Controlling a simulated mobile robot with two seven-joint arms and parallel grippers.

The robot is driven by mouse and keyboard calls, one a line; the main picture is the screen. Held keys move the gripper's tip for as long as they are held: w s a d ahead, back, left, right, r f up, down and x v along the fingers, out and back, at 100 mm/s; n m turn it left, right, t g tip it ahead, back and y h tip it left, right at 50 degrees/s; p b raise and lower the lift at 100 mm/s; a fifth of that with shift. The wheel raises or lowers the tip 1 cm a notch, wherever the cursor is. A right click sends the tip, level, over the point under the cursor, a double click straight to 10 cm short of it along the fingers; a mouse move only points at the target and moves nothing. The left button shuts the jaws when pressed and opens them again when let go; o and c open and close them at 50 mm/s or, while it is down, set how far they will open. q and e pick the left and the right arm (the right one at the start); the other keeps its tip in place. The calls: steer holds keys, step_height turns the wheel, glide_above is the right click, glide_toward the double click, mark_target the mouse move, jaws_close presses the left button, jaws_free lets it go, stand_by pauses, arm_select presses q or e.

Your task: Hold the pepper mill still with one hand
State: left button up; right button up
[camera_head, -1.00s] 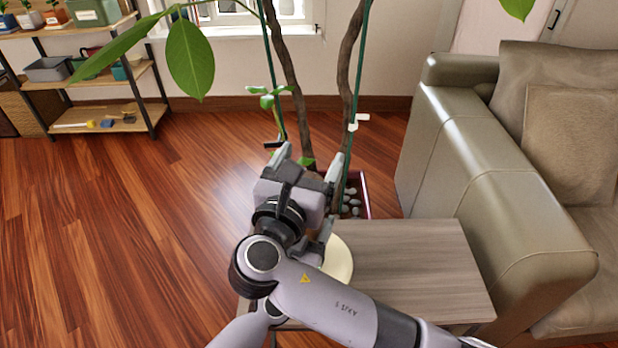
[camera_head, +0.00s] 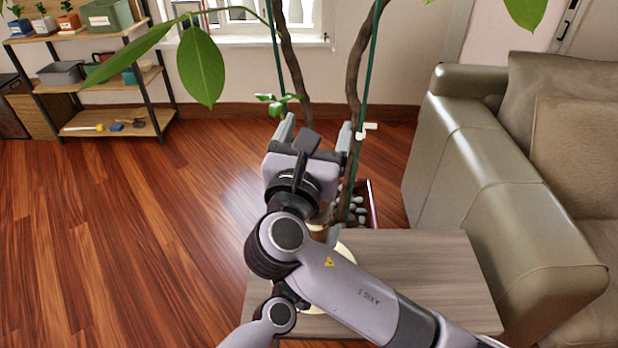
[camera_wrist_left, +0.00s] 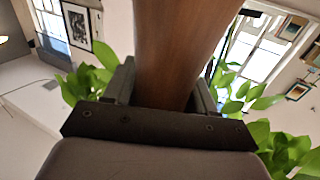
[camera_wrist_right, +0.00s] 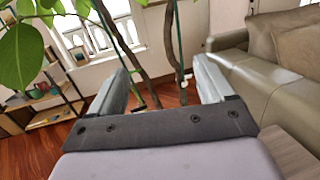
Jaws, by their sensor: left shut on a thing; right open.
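The pepper mill (camera_wrist_left: 185,45) is a brown wooden body that fills the middle of the left wrist view. My left gripper (camera_wrist_left: 163,90) is shut on it, with one finger on each side. In the head view my right arm hides most of the left gripper and the mill. My right gripper (camera_head: 314,133) is open and empty, raised above the far side of the small table and in front of the plant stems. Its spread fingers (camera_wrist_right: 160,82) also show in the right wrist view with nothing between them.
A grey wooden side table (camera_head: 420,275) holds a cream round item (camera_head: 346,254), partly hidden. Behind it stands a potted plant (camera_head: 353,75) with two stems and green stakes. A leather sofa (camera_head: 465,150) is at right, a shelf (camera_head: 120,122) at left. Floor at left is clear.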

steer(key=d+f+n+g+y, duration=0.1)
steer(key=f+n+g+y, duration=0.1)
steer(key=n+g+y, duration=0.2)
steer(key=s+d+f+n+g+y, duration=0.1)
steer(key=f+n+g+y, duration=0.2)
steer(key=n+y, duration=0.5)
steer(key=d+f+n+g+y, duration=0.1)
steer(key=f+n+g+y, duration=0.2)
steer(key=n+g+y, duration=0.2)
steer(key=shift+s+n+y, duration=0.2)
steer(key=shift+y, duration=0.7)
steer(key=shift+s+n+y, duration=0.2)
steer(key=shift+y, duration=0.7)
steer(key=s+d+f+g, duration=0.1)
steer(key=s+d+f, duration=0.25)
steer(key=d, duration=0.35)
steer(key=shift+m+y, duration=0.3)
steer(key=shift+m, duration=0.1)
steer(key=x, duration=1.2)
steer(key=shift+w+f, duration=0.15)
steer(key=c, duration=1)
